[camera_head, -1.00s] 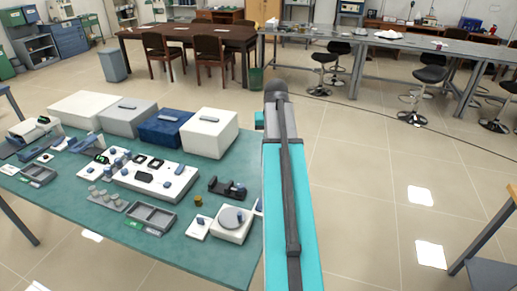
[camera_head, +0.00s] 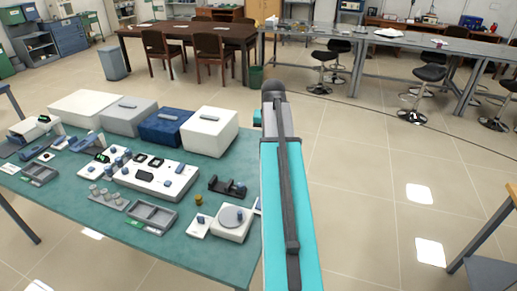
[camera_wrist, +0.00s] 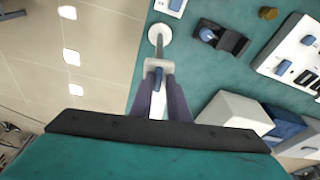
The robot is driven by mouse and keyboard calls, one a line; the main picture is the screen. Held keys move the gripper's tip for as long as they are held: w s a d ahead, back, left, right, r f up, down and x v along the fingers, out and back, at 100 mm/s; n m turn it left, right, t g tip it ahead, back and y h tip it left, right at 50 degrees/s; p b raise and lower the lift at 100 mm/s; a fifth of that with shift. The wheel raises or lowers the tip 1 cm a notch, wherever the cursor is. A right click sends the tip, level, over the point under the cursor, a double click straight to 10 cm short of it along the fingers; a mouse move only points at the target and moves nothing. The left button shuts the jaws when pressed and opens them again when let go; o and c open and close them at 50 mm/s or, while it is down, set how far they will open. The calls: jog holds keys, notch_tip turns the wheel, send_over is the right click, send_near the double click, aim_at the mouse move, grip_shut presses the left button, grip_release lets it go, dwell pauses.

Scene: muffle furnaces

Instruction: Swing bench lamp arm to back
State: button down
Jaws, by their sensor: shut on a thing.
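In the wrist view the bench lamp stands near the edge of the green bench top, with a round white base (camera_wrist: 159,34) and a thin grey arm (camera_wrist: 159,50) running from it toward my gripper. My gripper (camera_wrist: 158,92) has its two dark fingers on either side of a blue-and-white grip (camera_wrist: 157,80) at the end of that arm, shut on it. A pale bracket-like piece sits just above the fingertips. In the head view my own arm hides my gripper and most of the lamp.
The bench (camera_head: 190,250) holds white, grey and blue boxes (camera_head: 208,132) at its back. A white round-plate device (camera_head: 232,220) and a dark holder (camera_head: 228,187) stand near its right edge. Open tiled floor (camera_head: 370,200) lies right of the bench.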

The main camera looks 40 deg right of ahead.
jog(key=f, duration=0.1)
jog(key=s+f, duration=0.1)
jog(key=f, duration=0.1)
jog(key=shift+s+a+g, duration=0.1)
jog(key=shift+s+g, duration=0.1)
jog(key=shift+g, duration=0.1)
jog(key=c, duration=2)
grip_release()
jog(key=shift+c, duration=0.2)
jog(key=shift+r, duration=0.15)
jog(key=shift+w+d+r+p, duration=0.2)
jog(key=shift+r+p, duration=0.35)
jog(key=shift+r, duration=0.05)
jog(key=shift+w+d+r+p, duration=0.15)
jog(key=shift+d+r+p, duration=0.05)
jog(key=shift+r+p, duration=0.4)
jog(key=shift+w+d+r+p, duration=0.2)
jog(key=shift+r+p, duration=0.3)
jog(key=shift+r, duration=0.1)
jog(key=shift+w+a+r+p, duration=0.15)
jog(key=shift+r+p, duration=0.15)
jog(key=shift+r, duration=0.3)
jog(key=shift+p+v, duration=0.65)
jog(key=shift+v, duration=0.4)
jog(key=shift+w, duration=0.15)
